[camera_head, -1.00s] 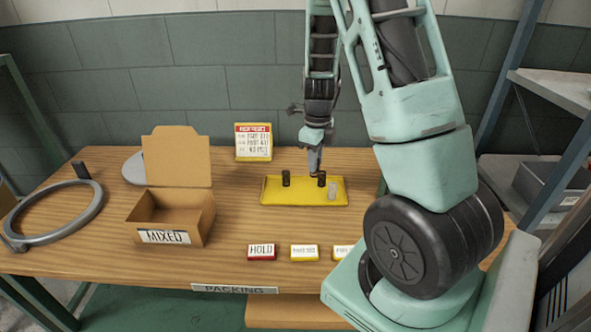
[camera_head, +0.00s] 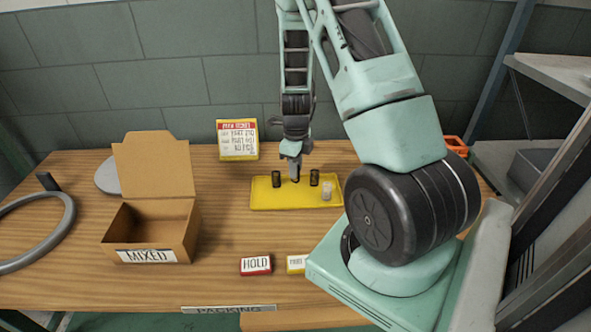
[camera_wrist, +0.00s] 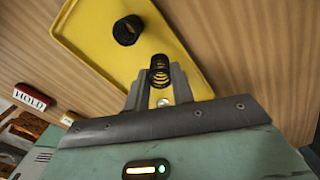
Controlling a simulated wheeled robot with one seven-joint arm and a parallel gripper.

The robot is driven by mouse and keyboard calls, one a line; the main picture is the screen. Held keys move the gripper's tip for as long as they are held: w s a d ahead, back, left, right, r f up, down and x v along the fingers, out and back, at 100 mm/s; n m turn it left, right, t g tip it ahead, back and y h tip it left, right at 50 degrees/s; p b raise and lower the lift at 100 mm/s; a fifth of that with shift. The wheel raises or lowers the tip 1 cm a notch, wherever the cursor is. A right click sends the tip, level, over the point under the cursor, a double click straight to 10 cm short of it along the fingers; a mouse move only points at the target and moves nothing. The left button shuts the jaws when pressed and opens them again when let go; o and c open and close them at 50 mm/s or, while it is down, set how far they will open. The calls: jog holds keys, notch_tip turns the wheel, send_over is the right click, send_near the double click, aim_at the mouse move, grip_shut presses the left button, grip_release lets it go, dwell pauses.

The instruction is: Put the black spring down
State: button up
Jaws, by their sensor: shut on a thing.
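My gripper (camera_head: 294,166) points down over the yellow tray (camera_head: 262,203), between two dark springs standing there. In the wrist view, my gripper (camera_wrist: 160,92) is shut on a black spring (camera_wrist: 159,70), held upright between the fingertips. Whether its bottom touches the tray, I cannot tell. One dark spring (camera_head: 276,179) stands on the tray left of my gripper, and another dark spring (camera_head: 314,178) stands to its right. A pale spring (camera_head: 327,190) stands near the tray's right end. The wrist view shows one standing black spring (camera_wrist: 127,30) apart from the held one.
An open cardboard box marked MIXED (camera_head: 147,256) stands left of the tray. A red HOLD card (camera_head: 256,265) and a yellow card (camera_head: 297,264) lie in front. A notice sign (camera_head: 237,140) stands behind. An orange crate (camera_head: 455,147) is at the back right. Bare wood separates box and tray.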

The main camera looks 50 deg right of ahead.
jog(key=shift+f, duration=0.8)
jog(key=shift+f, duration=0.15)
jog(key=o, duration=1)
